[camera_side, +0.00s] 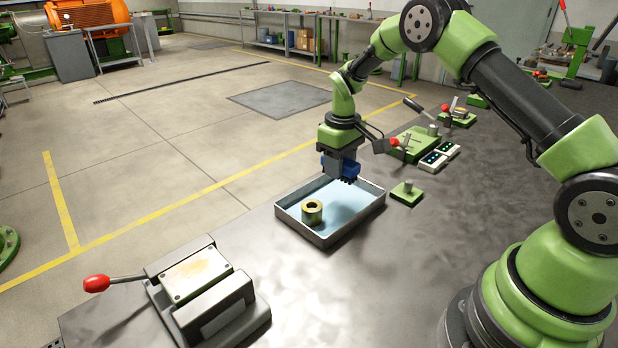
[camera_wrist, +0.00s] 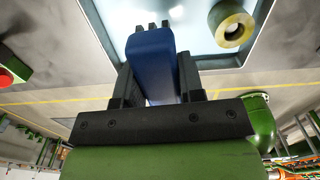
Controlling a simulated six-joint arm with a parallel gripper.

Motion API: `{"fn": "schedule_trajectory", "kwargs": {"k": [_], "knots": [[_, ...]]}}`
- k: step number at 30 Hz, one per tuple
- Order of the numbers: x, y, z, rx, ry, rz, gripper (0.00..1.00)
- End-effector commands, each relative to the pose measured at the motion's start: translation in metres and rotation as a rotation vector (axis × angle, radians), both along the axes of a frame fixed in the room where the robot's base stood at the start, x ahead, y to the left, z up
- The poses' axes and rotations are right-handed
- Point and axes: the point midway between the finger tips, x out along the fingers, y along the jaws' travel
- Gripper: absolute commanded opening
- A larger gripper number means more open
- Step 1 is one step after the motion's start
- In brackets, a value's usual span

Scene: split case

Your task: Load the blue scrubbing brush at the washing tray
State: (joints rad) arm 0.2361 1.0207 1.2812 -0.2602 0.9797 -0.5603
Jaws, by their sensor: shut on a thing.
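The blue scrubbing brush (camera_side: 340,168) is held in my gripper (camera_side: 340,158), above the far right part of the washing tray (camera_side: 329,238). In the wrist view the brush (camera_wrist: 152,62) sits between the two dark fingers of my gripper (camera_wrist: 158,85), with dark bristle tufts at its far end. The tray has a grey metal rim and a light blue inside. A yellowish ring-shaped part (camera_side: 312,212) stands in the tray, left of the brush; it also shows in the wrist view (camera_wrist: 231,26). The fingertips are partly hidden by the brush in the side view.
A vise (camera_side: 205,290) with a red-knobbed lever stands at the front left of the dark table. Right of the tray are a small green block with a peg (camera_side: 407,193), a white button box (camera_side: 437,159) and green lever fixtures (camera_side: 413,144). Bare table lies in front of the tray.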

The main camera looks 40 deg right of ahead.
Motion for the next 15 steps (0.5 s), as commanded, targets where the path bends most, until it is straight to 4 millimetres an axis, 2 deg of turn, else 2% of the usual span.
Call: {"fn": "schedule_trajectory", "kwargs": {"k": [1, 4, 8, 15], "knots": [[-0.001, -0.009, -0.001, 0.001, 0.001, -0.003, 0.17], [-0.002, -0.016, -0.005, 0.001, 0.001, 0.0, 0.17], [-0.002, -0.018, -0.013, 0.0, 0.002, 0.003, 0.17], [-0.003, -0.017, -0.04, 0.0, 0.002, 0.001, 0.17]]}}
